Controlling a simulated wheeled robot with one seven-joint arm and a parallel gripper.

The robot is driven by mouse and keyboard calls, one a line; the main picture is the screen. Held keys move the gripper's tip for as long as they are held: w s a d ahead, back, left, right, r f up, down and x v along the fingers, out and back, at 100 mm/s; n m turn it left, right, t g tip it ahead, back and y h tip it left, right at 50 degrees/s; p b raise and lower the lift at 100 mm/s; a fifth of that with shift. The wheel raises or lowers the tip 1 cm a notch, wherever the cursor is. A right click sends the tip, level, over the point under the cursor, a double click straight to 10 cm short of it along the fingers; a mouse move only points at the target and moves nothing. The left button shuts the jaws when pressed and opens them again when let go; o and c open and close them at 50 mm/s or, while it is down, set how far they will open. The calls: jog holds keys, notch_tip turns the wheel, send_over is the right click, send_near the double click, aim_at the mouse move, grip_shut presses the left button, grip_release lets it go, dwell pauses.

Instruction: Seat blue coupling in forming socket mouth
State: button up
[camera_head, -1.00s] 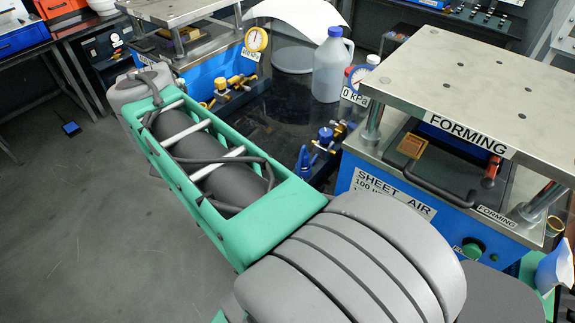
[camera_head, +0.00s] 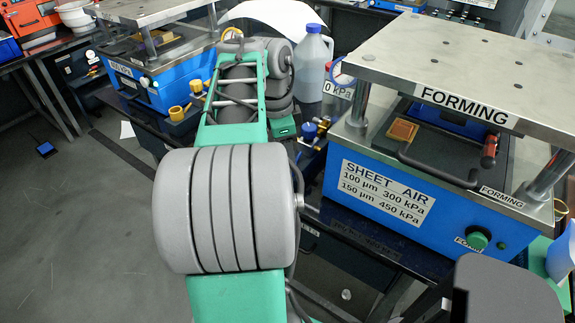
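The forming press (camera_head: 400,190) stands at the right, a blue box under a metal plate labelled FORMING. A blue fitting (camera_head: 310,131) beside brass parts (camera_head: 323,124) shows at its left side, partly behind my arm. I cannot tell whether this fitting is the coupling, or whether it is seated. The socket mouth cannot be made out. My green and grey arm reaches up the middle, and its far end bends down beside the fitting. My gripper's fingers are hidden behind the arm or too small to make out.
A second blue press (camera_head: 150,85) stands at the back left, with yellow fittings (camera_head: 178,112) at its front. A milky jug (camera_head: 312,65) with a blue cap stands behind the arm's end. A blue bottle (camera_head: 562,255) is at the right edge.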

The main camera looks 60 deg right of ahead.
jog(key=shift+c, duration=0.2)
grip_shut()
dwell(0.3)
